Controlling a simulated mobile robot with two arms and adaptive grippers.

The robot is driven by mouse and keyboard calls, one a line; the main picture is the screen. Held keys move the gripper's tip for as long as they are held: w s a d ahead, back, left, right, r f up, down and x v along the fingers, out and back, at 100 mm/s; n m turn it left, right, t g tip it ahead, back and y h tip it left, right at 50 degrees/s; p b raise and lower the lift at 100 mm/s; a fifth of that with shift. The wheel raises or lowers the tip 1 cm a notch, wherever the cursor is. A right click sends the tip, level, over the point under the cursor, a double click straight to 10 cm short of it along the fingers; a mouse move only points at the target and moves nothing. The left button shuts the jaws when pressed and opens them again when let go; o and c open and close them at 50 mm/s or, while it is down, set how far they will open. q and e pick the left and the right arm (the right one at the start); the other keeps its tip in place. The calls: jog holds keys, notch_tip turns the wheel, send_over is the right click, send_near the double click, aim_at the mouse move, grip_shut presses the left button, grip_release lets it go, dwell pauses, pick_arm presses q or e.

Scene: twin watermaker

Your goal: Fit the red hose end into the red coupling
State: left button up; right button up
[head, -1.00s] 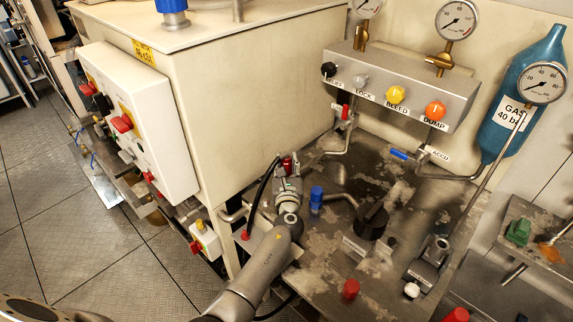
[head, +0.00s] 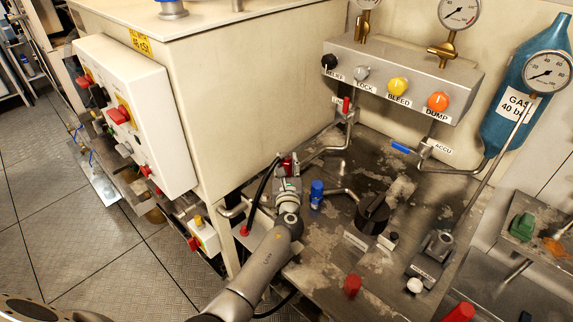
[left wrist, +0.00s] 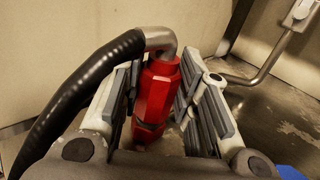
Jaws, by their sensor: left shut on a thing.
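The red hose end (left wrist: 160,88) is a red faceted body with a bent metal elbow on top, from which a black hose (left wrist: 85,88) curves down to the left. My left gripper (left wrist: 158,100) has its grey fingers on both sides of the hose end and is shut on it. In the head view the left gripper (head: 289,178) is beside the cabinet, and the red hose end (head: 289,164) shows small at its tip. A lower red part (left wrist: 148,132) shows under the hose end; I cannot tell whether it is the red coupling or whether they are joined. My right gripper is not in view.
A blue fitting (head: 317,194) stands close to the right of the left gripper. A black knob (head: 374,213) and a red cap (head: 352,285) are on the worn bench. The cream cabinet (head: 255,95) rises behind the gripper. A valve panel (head: 390,65) is at the back.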

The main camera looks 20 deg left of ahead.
pick_arm(q)
jog(key=o, duration=1.2)
jog(key=shift+f, duration=0.25)
jog(key=v, duration=1.2)
